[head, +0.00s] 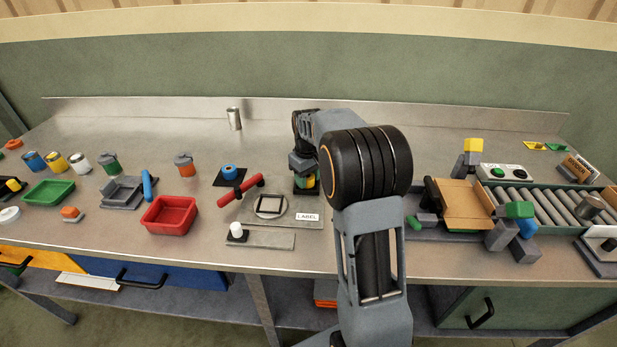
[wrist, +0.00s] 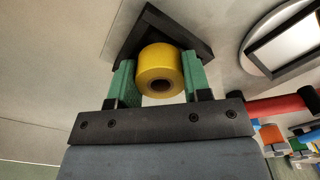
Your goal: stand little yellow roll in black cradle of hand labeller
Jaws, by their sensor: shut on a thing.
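My gripper (head: 305,184) is low over the bench right of the round plate, largely hidden by my own arm in the head view. In the wrist view my gripper (wrist: 157,84) has its green fingers shut on the sides of the yellow roll (wrist: 162,68). The roll's dark centre hole faces the wrist camera. A black angular holder (wrist: 146,20), which looks like the cradle, lies just beyond the roll. Whether the roll touches it is unclear. In the head view only a sliver of the yellow roll (head: 311,182) shows.
A red handle (head: 240,190), a round plate (head: 270,206) and a "LABEL" tag (head: 307,217) are close left and in front. A blue roll (head: 229,172) stands on a black pad further left. A red tray (head: 169,216) and a roller conveyor (head: 545,202) are further out.

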